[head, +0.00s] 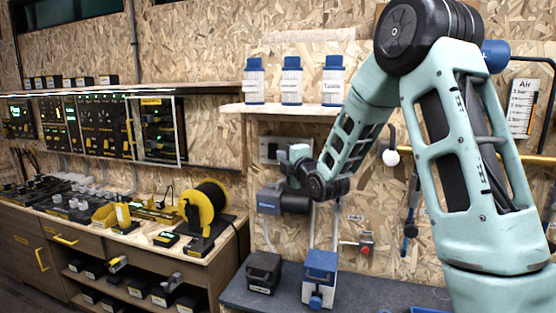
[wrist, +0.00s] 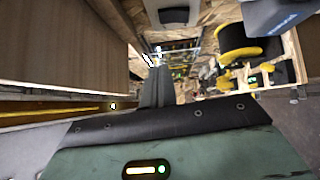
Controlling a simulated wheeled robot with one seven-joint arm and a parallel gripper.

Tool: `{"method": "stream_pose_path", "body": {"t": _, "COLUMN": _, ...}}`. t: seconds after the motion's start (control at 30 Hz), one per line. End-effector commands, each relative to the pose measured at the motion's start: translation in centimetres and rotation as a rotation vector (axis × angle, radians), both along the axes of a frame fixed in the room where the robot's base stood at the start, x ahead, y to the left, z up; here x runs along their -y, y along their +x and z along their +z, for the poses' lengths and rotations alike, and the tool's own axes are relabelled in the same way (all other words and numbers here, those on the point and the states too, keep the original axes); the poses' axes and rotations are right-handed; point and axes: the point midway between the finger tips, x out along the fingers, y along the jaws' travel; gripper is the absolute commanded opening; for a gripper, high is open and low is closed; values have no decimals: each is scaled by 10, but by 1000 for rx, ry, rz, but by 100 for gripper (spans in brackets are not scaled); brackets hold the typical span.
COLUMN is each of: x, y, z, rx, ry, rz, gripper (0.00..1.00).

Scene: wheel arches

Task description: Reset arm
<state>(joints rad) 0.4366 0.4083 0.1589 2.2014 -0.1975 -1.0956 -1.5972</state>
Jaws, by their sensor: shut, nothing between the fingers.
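My arm spans the right half of the head view, with its thick shoulder at the top and its forearm sloping down to the left. Its dark wrist joint (head: 325,185) is in front of the wood-chip wall, below the bottle shelf. In the wrist view my gripper (wrist: 157,70) is shut and empty, its dark fingers together and pointing up the picture from the green hand body. In the head view the fingers are hard to make out among the grey parts beside the wrist.
White bottles with blue caps (head: 291,82) stand on the wall shelf (head: 280,109) above the wrist. A yellow spool (head: 203,208) stands on the left workbench. A black bin (head: 264,272) and a blue-and-white container (head: 319,278) stand on the dark counter (head: 375,293) below.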

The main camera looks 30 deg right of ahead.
Motion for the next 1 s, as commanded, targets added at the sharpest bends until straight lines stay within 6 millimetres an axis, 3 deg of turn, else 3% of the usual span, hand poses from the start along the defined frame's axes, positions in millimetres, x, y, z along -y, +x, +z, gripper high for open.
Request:
{"method": "stream_pose_path", "body": {"t": 0.67, "x": -3, "y": -4, "z": 0, "rx": -4, "ry": 5, "rz": 3, "gripper": 0}}
{"method": "stream_pose_path", "body": {"t": 0.77, "x": -23, "y": -4, "z": -5, "rx": -48, "ry": 64, "rz": 32, "gripper": 0}}
{"method": "stream_pose_path", "body": {"t": 0.83, "x": -53, "y": -5, "z": -14, "rx": -117, "ry": 153, "rz": 68, "gripper": 0}}
{"method": "stream_pose_path", "body": {"t": 0.93, "x": -113, "y": -18, "z": -35, "rx": -278, "ry": 333, "rz": 123, "gripper": 0}}
{"method": "stream_pose_path", "body": {"t": 1.0, "x": -159, "y": -37, "z": -51, "rx": -413, "ry": 465, "rz": 144, "gripper": 0}}
